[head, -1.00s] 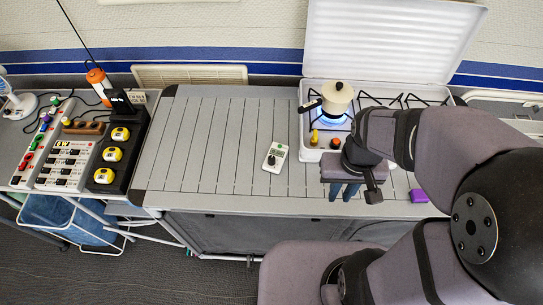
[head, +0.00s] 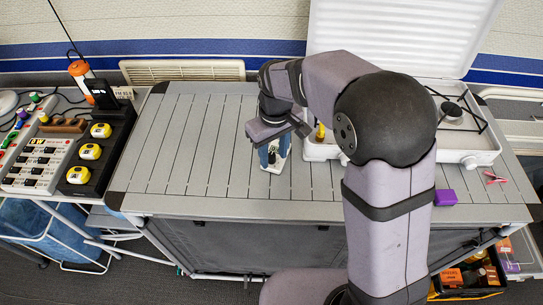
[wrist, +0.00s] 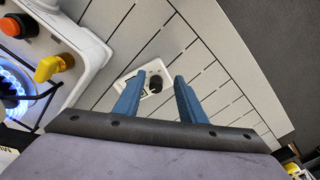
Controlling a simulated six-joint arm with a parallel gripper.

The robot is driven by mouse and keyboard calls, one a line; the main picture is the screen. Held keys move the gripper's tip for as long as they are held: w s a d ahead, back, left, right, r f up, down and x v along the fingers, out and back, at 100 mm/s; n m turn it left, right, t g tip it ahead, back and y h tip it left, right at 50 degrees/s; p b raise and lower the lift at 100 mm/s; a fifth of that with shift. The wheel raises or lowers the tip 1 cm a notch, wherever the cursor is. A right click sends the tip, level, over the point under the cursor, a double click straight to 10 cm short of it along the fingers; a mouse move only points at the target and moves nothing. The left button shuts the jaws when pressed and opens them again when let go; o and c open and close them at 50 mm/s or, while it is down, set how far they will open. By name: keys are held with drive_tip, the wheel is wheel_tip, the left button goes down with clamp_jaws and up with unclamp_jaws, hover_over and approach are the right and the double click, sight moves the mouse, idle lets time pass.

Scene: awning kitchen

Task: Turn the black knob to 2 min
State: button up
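The small white timer (head: 285,146) lies on the slatted grey table, left of the stove, and my gripper partly covers it in the head view. In the wrist view the timer (wrist: 145,72) shows between and beyond my two blue fingers. Its black knob (wrist: 156,82) sits on its face, between the fingertips in that picture. My gripper (wrist: 157,77) is open and empty, pointing down at the timer. In the head view my gripper (head: 272,154) is above the timer. Whether the fingers touch the knob cannot be told. The dial marks are too small to read.
The white stove (head: 320,151) is close on the right, with a yellow knob (wrist: 54,66), an orange knob (wrist: 18,26) and a lit blue flame (wrist: 12,92). A purple block (head: 445,197) lies at the table's front right. The table's left part is clear.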

sight(271, 155)
drive_tip(key=r+n, duration=0.1)
drive_tip(key=r, duration=0.1)
drive_tip(key=w+r+n, duration=0.1)
drive_tip(key=r+n, duration=0.1)
drive_tip(key=w+a+r+n, duration=0.1)
drive_tip(key=r+n, duration=0.1)
drive_tip(key=shift+w+r, duration=0.25)
drive_tip(key=shift+s+d+n, duration=0.2)
drive_tip(key=shift+s+n, duration=0.2)
drive_tip(key=shift+n, duration=0.7)
drive_tip(key=shift+f, duration=0.15)
drive_tip(key=shift+f+p, duration=0.4)
drive_tip(key=shift+f, duration=3.2)
clamp_jaws()
